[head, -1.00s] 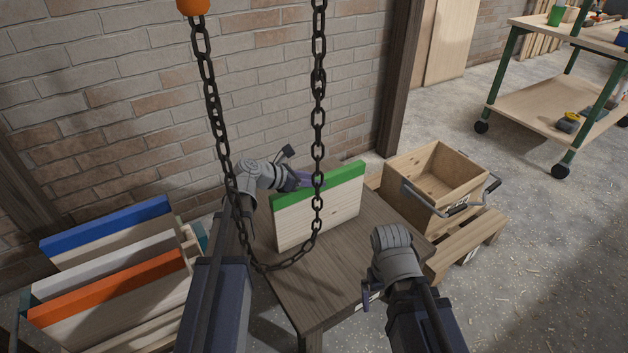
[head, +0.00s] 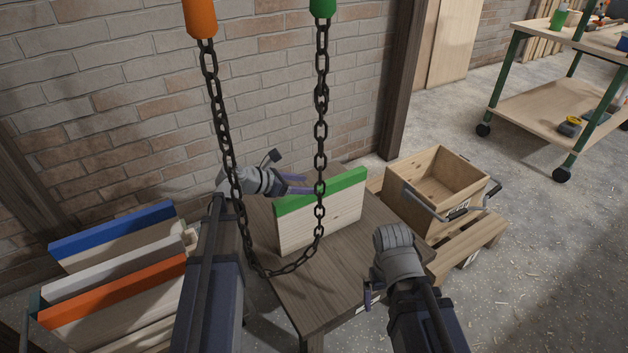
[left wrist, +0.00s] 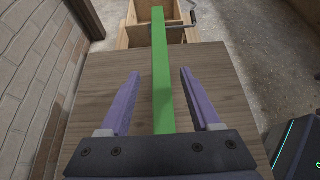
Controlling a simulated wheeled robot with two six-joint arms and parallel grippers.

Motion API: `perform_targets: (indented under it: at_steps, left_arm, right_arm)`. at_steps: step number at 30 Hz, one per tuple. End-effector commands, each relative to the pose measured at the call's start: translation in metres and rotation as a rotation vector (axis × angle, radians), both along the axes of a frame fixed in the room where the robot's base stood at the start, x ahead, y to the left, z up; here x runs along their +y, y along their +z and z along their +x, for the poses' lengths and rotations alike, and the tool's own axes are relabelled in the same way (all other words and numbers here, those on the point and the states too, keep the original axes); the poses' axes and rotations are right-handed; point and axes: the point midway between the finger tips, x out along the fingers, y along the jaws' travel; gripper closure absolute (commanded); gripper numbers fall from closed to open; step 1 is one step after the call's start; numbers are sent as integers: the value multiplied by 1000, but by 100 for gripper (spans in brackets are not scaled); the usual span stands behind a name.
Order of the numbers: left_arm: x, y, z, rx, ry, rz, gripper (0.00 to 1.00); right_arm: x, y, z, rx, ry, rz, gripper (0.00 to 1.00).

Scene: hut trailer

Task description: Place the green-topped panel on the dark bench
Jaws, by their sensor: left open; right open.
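The green-topped panel (head: 322,214) stands upright on its long edge on the dark bench (head: 345,278), its green edge up. My left gripper (head: 306,185) is open behind the panel's top edge in the head view. In the left wrist view, the green edge (left wrist: 161,70) runs between the spread purple fingers of my left gripper (left wrist: 158,82), with a gap on each side. My right gripper (head: 371,293) hangs low over the bench's front right side, apart from the panel. Its fingers are mostly hidden by its wrist.
A chain loop (head: 321,130) hangs in front of the panel and bench. A rack at left holds blue (head: 112,228), white (head: 115,279) and orange-topped (head: 113,290) panels. A wooden crate (head: 437,190) sits on a pallet right of the bench. A brick wall stands behind.

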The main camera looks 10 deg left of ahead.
Motion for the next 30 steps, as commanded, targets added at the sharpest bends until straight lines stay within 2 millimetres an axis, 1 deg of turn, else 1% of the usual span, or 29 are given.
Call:
perform_targets:
  at_steps: [1,6,9,14,20,22,23,25,26,27,29,30]
  left_arm:
    - [7,11,-9,1,3,-1,36]
    - [26,25,-28,0,2,0,36]
    - [34,30,-35,0,1,1,36]
    - [42,34,-42,0,0,0,36]
    - [41,33,-44,-1,-9,8,36]
    - [30,28,-48,-11,-56,52,36]
    - [21,24,-50,-18,-95,89,36]
    - [-7,10,-61,-49,-233,215,36]
    - [-22,3,-68,-69,-314,284,36]
    - [-42,-8,-80,-98,-439,385,36]
    - [-71,-26,-100,-154,-653,542,36]
    - [-87,-36,-114,-196,-803,643,36]
  right_arm:
    - [0,11,0,0,-1,-1,0]
    - [-1,25,0,0,-4,-4,0]
    - [-1,30,0,0,-6,-5,0]
    - [-1,34,0,0,-7,-5,0]
    - [-1,34,0,-1,-8,-6,0]
    - [-1,34,0,-1,-8,-6,0]
    - [-1,34,0,-1,-8,-6,0]
    - [-1,34,0,-1,-8,-6,0]
    - [-1,34,0,-1,-7,-6,0]
    - [-1,34,0,-1,-7,-6,0]
    - [-1,34,0,-1,-7,-6,0]
    - [-1,34,0,-1,-7,-6,0]
